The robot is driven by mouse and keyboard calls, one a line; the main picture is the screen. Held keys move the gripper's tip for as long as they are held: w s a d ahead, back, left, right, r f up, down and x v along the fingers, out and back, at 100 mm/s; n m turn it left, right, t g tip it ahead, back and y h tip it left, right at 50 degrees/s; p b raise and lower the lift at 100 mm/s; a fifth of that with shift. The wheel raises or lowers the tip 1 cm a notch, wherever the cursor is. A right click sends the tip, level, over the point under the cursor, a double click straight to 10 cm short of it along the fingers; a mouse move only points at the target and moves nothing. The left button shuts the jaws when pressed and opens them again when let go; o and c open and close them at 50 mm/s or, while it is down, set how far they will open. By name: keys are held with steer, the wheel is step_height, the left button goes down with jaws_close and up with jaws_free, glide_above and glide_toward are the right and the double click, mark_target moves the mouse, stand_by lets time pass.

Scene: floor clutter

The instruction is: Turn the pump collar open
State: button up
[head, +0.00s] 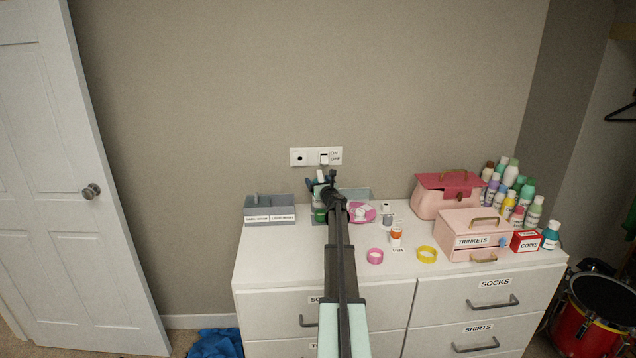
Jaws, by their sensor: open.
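My arm reaches away from me over the dresser, and my gripper (332,178) is at its far end near the wall, small and dark in this view. Its jaws are open. Beside and behind it, a white upright piece (320,176) and some green and blue items show near the back edge of the dresser. A green round item (320,215) shows just left of the arm. My arm hides much of this spot, so I cannot make out the pump collar or whether the gripper touches anything.
A grey divided box (269,199) stands left of the arm. The dresser's front left top (275,260) is clear.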

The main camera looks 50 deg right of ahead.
steer(key=v, duration=1.3)
